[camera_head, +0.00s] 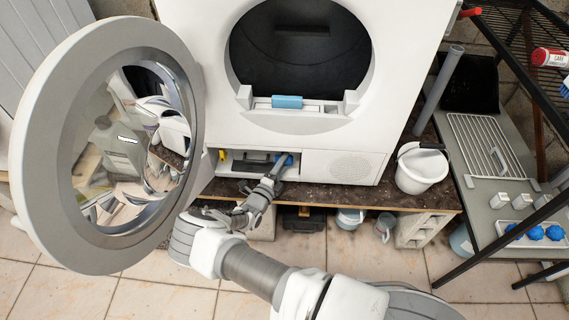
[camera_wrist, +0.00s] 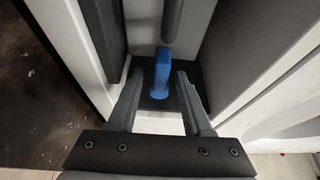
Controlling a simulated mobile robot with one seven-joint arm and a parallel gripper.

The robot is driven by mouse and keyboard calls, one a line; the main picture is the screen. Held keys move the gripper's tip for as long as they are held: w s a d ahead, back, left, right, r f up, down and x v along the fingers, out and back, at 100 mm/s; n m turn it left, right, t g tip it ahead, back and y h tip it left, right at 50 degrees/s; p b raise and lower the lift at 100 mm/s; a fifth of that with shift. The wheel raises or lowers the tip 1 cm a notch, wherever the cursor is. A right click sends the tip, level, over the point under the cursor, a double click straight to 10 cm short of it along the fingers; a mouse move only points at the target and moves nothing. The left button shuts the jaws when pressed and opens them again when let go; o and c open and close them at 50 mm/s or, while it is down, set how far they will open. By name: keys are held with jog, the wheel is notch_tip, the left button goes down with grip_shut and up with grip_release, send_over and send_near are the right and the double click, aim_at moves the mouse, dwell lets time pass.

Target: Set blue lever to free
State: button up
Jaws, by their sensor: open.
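The blue lever (camera_wrist: 161,70) stands inside a narrow recess low on the white machine (camera_head: 343,167). In the wrist view its rounded blue end lies between the two fingers of my gripper (camera_wrist: 160,80). The gripper is open, with a finger on either side of the lever and small gaps visible. In the head view my gripper (camera_head: 278,165) reaches into the low compartment, and a bit of the blue lever (camera_head: 287,160) shows beside it, partly hidden. A yellow part (camera_head: 222,155) shows at the compartment's left end. I cannot read any lever markings.
The machine's round door (camera_head: 40,150) stands wide open at left. A blue piece (camera_head: 287,101) sits at the drum opening's lower edge. A white bucket (camera_head: 420,172) stands on the plinth (camera_head: 390,198) at right. A dark recess wall flanks the gripper closely.

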jog(key=shift+w+d, duration=0.15)
jog(key=shift+w, duration=0.2)
grip_shut()
